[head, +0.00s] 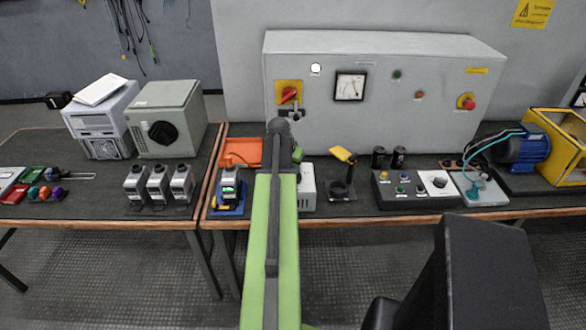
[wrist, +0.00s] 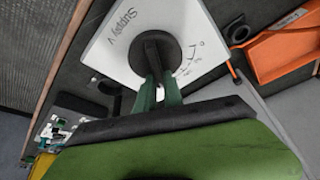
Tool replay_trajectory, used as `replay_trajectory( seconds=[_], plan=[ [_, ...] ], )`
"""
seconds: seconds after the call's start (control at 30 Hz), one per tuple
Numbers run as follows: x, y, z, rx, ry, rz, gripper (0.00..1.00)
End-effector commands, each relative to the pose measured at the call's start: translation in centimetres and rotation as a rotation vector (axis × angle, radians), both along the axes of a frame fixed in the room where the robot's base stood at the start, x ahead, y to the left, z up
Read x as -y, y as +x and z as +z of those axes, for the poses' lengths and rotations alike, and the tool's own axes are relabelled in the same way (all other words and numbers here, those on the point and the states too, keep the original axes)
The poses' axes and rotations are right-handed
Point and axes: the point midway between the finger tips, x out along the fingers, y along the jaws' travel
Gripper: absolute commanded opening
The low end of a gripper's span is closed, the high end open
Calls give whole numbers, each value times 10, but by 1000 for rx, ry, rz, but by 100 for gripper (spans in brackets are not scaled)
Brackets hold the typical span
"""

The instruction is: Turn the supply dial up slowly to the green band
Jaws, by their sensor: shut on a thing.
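The supply unit is a white box with "Supply V" printed on its face (wrist: 112,50) in the wrist view. Its dial (wrist: 152,45) is a dark round knob with a raised bar. My gripper (wrist: 158,88) has its green fingers shut on the dial. Small scale marks show beside the dial, but I cannot make out a green band or the dial's setting. In the head view the white box (head: 307,190) shows only partly, beside my green arm, which hides the rest and the dial. A needle meter (head: 350,86) sits on the grey cabinet.
An orange tray (head: 240,152) lies left of my arm; it also shows in the wrist view (wrist: 285,50). A yellow-topped stand (head: 342,155) and a dark button box (head: 405,188) stand to the right. The grey cabinet (head: 430,125) rises behind the bench.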

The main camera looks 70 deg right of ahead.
Motion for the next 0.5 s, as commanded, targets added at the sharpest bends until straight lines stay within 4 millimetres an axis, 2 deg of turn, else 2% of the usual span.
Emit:
replay_trajectory(
  seconds=[0.23,0.5],
  plan=[
    [-1,-6,0,-6,4,-182,0],
    [-2,-7,-1,-7,4,-197,0]
  ],
)
